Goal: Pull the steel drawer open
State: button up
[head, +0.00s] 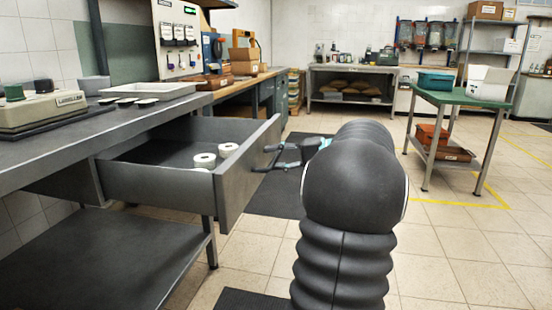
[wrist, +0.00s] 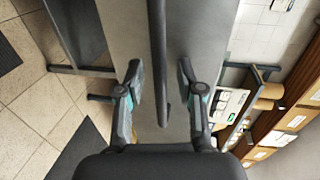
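The steel drawer (head: 240,182) hangs under the grey workbench at left and stands far pulled out, with its inside in view. Its grey front panel (wrist: 205,30) fills the middle of the wrist view. The dark bar handle (wrist: 157,45) runs down the middle of that panel in the wrist view. My gripper (wrist: 161,78) has one finger on each side of the handle, with gaps showing between bar and fingertips. In the head view my gripper (head: 274,157) is at the drawer's front, and my arm hides part of the floor behind.
White rolls (head: 204,160) lie in the drawer. A label machine (head: 45,108) and a white tray (head: 150,91) are on the bench. A green-topped table (head: 455,97) stands at right. Tiled floor (head: 460,260) is clear at the front right.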

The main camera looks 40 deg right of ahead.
jog(key=shift+s, duration=0.1)
jog(key=v, duration=1.2)
jog(key=shift+f, duration=0.1)
